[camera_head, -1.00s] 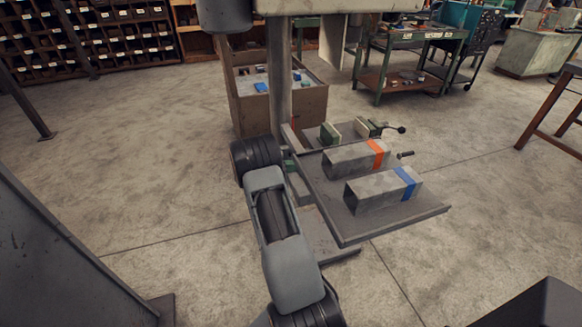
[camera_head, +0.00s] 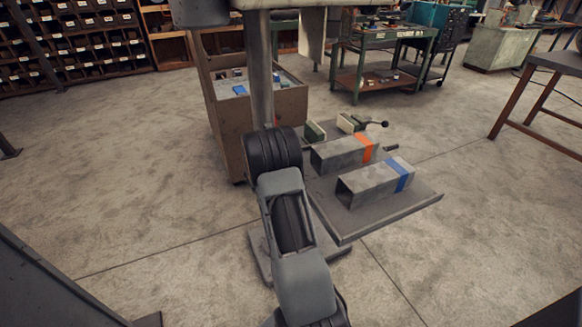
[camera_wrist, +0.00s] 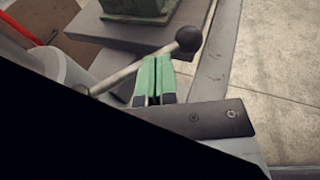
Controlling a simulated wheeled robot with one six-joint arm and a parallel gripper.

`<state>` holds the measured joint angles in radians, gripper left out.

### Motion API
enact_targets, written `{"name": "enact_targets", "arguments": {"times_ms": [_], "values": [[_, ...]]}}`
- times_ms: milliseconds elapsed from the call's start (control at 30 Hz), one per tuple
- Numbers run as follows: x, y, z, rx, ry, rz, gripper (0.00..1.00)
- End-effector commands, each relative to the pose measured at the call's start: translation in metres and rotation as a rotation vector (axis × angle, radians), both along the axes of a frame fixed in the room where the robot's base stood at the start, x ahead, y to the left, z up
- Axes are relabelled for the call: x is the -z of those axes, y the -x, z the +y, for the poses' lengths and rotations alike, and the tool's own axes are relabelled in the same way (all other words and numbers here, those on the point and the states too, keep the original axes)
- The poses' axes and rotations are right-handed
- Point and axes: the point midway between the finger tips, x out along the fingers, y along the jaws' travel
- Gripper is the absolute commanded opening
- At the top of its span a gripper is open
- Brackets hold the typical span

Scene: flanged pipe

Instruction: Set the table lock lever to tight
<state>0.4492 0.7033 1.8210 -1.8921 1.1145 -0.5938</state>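A grey lever with a dark ball knob (camera_wrist: 188,38) shows in the wrist view. Its rod (camera_wrist: 112,80) slants down-left toward the pale round column (camera_wrist: 65,65). I take it to be the table lock lever. My gripper (camera_wrist: 155,62) has two green fingers close together, with only a thin dark seam between them. The fingertips overlap the rod in the picture, below the knob; I cannot tell whether they touch it. In the head view the dark end of my arm hides the column's lower part and this lever. The column (camera_head: 261,90) rises above the arm.
The grey machine table (camera_head: 400,217) carries an orange-banded square tube (camera_head: 335,155), a blue-banded one (camera_head: 365,186) and a green vise (camera_head: 315,132). A wooden cabinet (camera_head: 231,135) stands behind the column. Open floor lies left and right.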

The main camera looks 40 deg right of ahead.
Motion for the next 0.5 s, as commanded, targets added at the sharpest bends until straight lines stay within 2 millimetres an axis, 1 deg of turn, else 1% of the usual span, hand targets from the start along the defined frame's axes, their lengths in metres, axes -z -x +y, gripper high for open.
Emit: {"name": "enact_targets", "arguments": {"times_ms": [200,500], "values": [[0.001,-0.002,-0.012,0.003,0.000,-0.001,0.00],[0.000,-0.004,-0.020,0.003,0.001,0.000,0.00]]}}
